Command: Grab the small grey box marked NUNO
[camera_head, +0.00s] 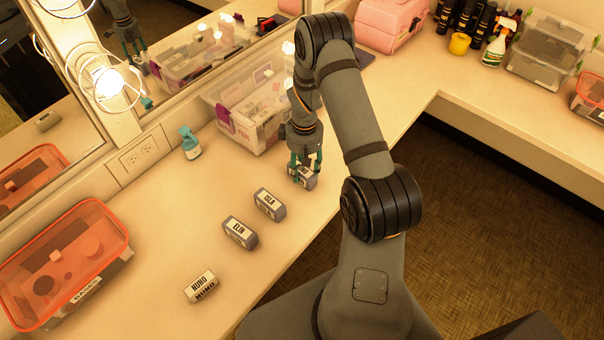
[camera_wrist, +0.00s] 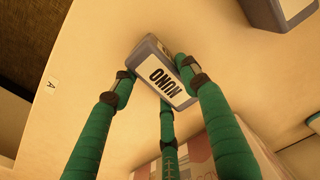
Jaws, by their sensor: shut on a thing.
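My gripper (camera_head: 304,166), with slim green fingers, is shut on a small grey box (camera_head: 303,181) over the counter in the head view. In the wrist view the grey box (camera_wrist: 163,73) has a white label reading NUNO, upside down there, and the green fingers of my gripper (camera_wrist: 158,88) close around its sides. I cannot tell whether the box touches the counter. A second small box marked NUNO (camera_head: 200,287), paler, with lettering on top and side, lies at the near end of the row.
Grey boxes marked ISLA (camera_head: 269,205) and ELIN (camera_head: 240,233) stand between them. A clear tub (camera_head: 250,120) stands behind my gripper, a teal spray bottle (camera_head: 190,143) by the mirror, and an orange-lidded bin (camera_head: 65,262) at left. The counter's front edge is close.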

